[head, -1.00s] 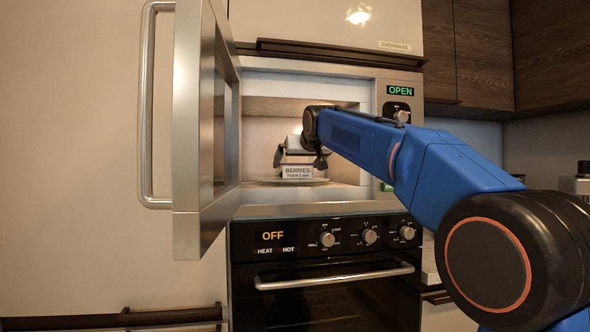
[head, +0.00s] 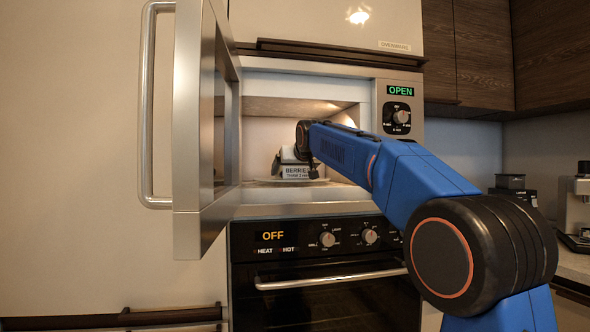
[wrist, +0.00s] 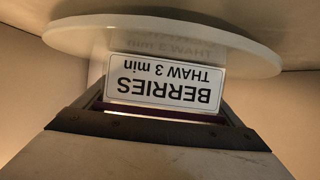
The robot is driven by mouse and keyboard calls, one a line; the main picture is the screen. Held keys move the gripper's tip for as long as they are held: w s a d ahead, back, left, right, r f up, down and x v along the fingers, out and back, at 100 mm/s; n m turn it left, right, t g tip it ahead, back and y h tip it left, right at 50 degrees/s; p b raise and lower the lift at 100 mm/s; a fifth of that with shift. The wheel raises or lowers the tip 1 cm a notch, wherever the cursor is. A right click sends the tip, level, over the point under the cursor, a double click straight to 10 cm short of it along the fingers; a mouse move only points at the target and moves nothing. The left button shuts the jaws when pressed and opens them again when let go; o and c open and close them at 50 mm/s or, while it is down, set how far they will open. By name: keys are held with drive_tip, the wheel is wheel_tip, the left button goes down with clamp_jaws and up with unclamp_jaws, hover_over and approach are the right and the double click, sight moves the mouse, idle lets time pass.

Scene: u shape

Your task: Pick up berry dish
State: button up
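The berry dish (head: 298,172) stands inside the open microwave, with a white label reading BERRIES, THAW 3 min on its front. In the wrist view the label (wrist: 163,84) appears upside down beside the pale round plate (wrist: 165,35), with a purple strip along its edge. My gripper (head: 296,167) is at the dish, with a dark finger near each side of the label; the right one overlaps the label's right edge. The fingertips are hidden in the wrist view, so I cannot tell whether they touch the dish. The dish seems to be on or just above the plate.
The microwave door (head: 200,130) stands open on the left, its edge towards me. The cavity walls surround my gripper closely. The display above the knob reads OPEN (head: 400,91). Below is an oven (head: 330,300) whose display reads OFF. A counter (head: 575,266) with appliances is on the right.

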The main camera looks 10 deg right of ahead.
drive_tip(key=c, duration=0.5)
drive_tip(key=shift+c, duration=0.2)
drive_tip(key=shift+s+r, duration=0.25)
drive_tip(key=shift+r, duration=3.2)
drive_tip(key=shift+s+r, duration=0.1)
drive_tip(key=shift+s, duration=0.05)
drive_tip(key=s, duration=1.9)
